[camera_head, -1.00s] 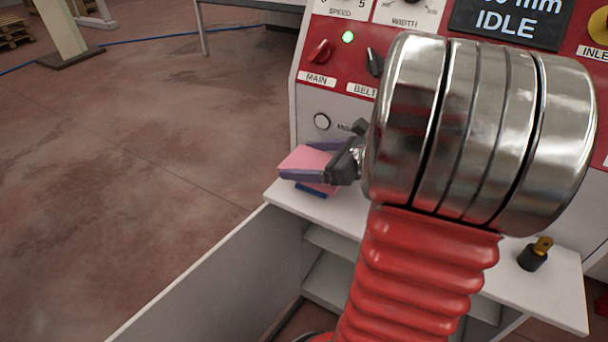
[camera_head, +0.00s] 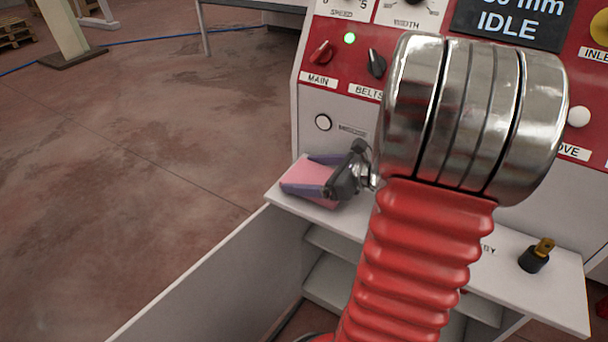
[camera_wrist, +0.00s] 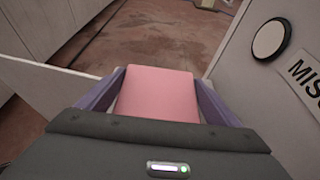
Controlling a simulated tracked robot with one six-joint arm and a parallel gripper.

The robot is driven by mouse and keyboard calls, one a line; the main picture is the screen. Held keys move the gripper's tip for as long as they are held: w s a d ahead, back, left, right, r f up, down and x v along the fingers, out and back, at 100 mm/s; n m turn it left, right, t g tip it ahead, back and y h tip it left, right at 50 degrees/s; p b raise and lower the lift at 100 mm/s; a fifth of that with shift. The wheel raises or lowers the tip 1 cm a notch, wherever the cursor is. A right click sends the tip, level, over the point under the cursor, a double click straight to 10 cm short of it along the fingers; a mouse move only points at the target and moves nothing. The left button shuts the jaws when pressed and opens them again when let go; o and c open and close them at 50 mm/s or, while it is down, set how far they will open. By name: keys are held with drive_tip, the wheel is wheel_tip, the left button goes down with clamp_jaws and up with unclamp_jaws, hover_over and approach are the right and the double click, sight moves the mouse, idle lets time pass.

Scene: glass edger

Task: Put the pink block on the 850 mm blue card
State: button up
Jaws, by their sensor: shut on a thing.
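The pink block (camera_head: 308,178) is between the purple fingers of my gripper (camera_head: 318,176), which is shut on it. In the head view the block is at the left end of the white shelf, low over it or touching it; I cannot tell which. In the wrist view the pink block (camera_wrist: 158,94) fills the space between the two fingers of my gripper (camera_wrist: 160,95). The blue card is not visible now; the block and gripper cover the spot where a blue edge showed earlier.
The white shelf (camera_head: 512,268) runs along the machine's red and grey control panel (camera_head: 335,95). A black fitting with a brass top (camera_head: 537,255) stands at its right. A round white button (camera_head: 323,122) is on the panel just above my gripper. Open floor lies left.

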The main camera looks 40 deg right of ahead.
drive_tip(key=o, duration=1.2)
drive_tip(key=shift+f, duration=0.1)
drive_tip(key=shift+v, duration=6.05)
drive_tip(key=shift+w, duration=0.1)
